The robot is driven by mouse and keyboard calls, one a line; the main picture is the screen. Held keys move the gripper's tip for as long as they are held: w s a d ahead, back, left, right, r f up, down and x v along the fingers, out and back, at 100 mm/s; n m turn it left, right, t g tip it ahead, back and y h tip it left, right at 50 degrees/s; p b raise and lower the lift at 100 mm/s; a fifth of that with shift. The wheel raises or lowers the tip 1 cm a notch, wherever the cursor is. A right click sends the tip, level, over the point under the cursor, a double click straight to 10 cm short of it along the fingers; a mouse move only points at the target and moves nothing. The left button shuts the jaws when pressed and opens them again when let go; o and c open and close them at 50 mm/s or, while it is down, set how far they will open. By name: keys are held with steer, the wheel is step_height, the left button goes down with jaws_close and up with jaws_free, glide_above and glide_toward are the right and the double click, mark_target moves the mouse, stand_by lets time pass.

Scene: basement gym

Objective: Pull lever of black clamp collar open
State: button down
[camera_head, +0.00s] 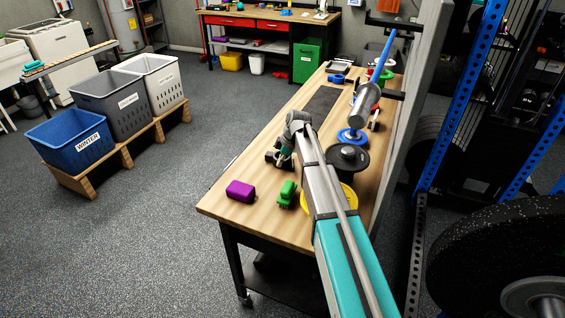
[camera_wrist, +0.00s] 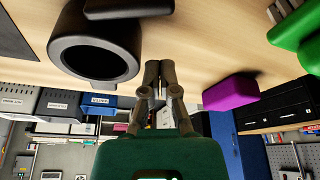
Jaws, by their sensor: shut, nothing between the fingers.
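The black clamp collar (camera_wrist: 72,28) shows large in the wrist view at the upper left, a thick ring with its round hole facing the camera. A dark flat piece (camera_wrist: 128,9), which looks like its lever, lies across the ring's top in that picture. In the head view the collar (camera_head: 271,156) is small and partly hidden by my gripper (camera_head: 281,160). In the wrist view my gripper (camera_wrist: 159,68) is shut and empty, its fingertips just right of the ring. I cannot tell whether they touch it.
A purple block (camera_head: 240,191) and a green object (camera_head: 287,194) lie nearby on the wooden bench (camera_head: 228,211). A yellow disc (camera_head: 314,205), a black weight plate (camera_head: 348,158) and a bar with a blue plate (camera_head: 347,136) crowd the right side. The bench's left edge is close.

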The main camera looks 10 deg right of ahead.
mark_target(285, 172)
steer(key=shift+b+x, duration=0.65)
steer(key=shift+x, duration=0.3)
steer(key=shift+d+f, duration=0.1)
steer(key=shift+d, duration=0.1)
steer(key=shift+s+d, duration=0.1)
steer(key=shift+d, duration=0.8)
steer(key=shift+s+d, duration=0.15)
steer(key=shift+d, duration=0.7)
steer(key=shift+a, duration=0.25)
steer(key=shift+n, duration=0.3)
